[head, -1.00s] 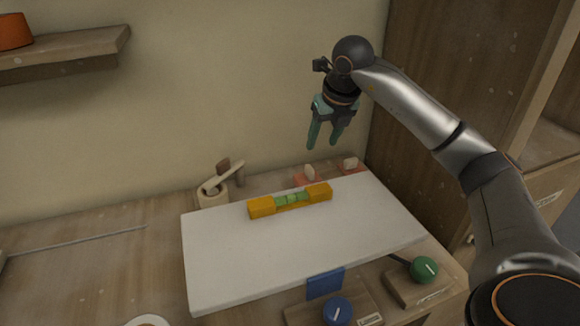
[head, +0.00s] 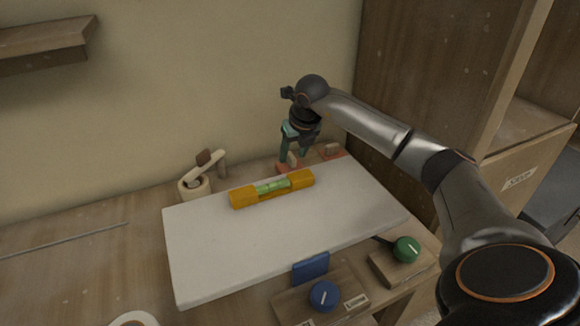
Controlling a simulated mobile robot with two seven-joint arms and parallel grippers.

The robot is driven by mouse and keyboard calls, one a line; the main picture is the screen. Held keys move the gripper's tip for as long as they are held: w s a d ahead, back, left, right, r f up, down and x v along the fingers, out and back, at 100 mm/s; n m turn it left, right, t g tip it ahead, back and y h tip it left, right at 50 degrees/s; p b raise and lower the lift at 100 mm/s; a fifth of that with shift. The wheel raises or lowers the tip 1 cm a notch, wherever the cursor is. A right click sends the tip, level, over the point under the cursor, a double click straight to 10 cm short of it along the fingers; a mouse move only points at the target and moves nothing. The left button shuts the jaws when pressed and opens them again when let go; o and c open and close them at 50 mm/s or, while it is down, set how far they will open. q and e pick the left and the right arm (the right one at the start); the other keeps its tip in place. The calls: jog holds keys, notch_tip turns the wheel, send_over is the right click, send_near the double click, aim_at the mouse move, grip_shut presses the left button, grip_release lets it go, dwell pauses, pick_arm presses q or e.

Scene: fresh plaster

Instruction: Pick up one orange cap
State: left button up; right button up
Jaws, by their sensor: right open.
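Two orange caps lie on the white board (head: 210,250), one at each end of a green piece (head: 272,187): the left cap (head: 243,196) and the right cap (head: 300,179). The caps touch or nearly touch the green piece. My right gripper (head: 294,158) is open, pointing down, just behind the board and beyond the right cap. Its fingers are around or in front of the pale handle of a reddish-orange block (head: 283,169); I cannot tell whether they touch it. My left gripper is not in view.
Another reddish-orange block (head: 334,155) with a pale handle sits to the right, behind the board. Blue (head: 324,295) and green (head: 406,249) knobs are in front. The board's front half is clear.

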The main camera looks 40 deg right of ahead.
jog(key=shift+w+f, duration=0.1)
jog(key=shift+f, duration=0.25)
jog(key=shift+c, duration=0.3)
grip_shut()
jog(key=shift+r, duration=0.1)
dwell(0.8)
